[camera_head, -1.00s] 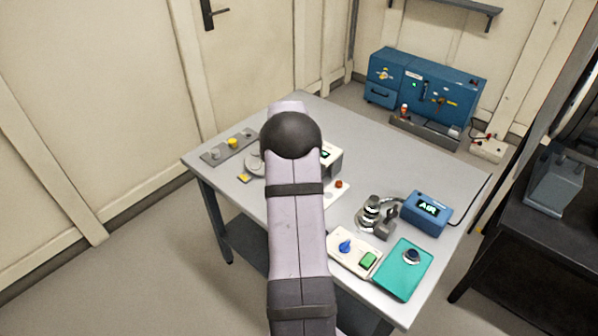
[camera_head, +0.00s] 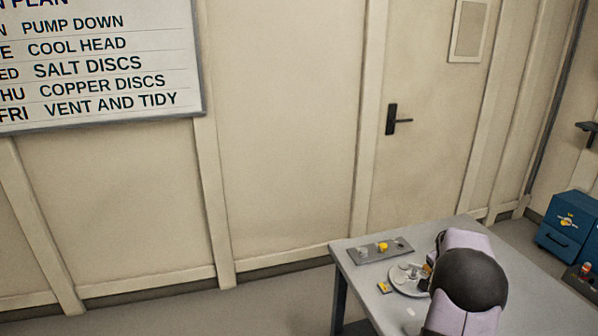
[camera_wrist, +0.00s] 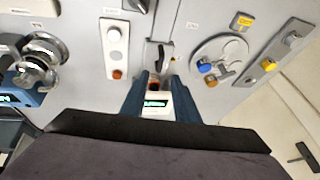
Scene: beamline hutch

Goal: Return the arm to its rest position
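My arm shows in the head view, its dark rounded joint (camera_head: 468,281) over the right part of the grey table (camera_head: 352,262). My gripper is out of sight there. In the wrist view my gripper (camera_wrist: 160,79) points down at the table, its two dark blue fingers apart with nothing visibly gripped. A white box (camera_wrist: 155,88) with a lit green display shows in the gap between the fingers, on the table side. The wrist housing hides the lower part of that view.
A round plate (camera_head: 398,288) with small pieces and a grey strip tray (camera_head: 366,255) with a yellow piece (camera_head: 383,247) lie on the table. A white button panel (camera_wrist: 115,62) and metal fitting (camera_wrist: 40,55) lie left in the wrist view. A door and whiteboard (camera_head: 95,65) line the wall.

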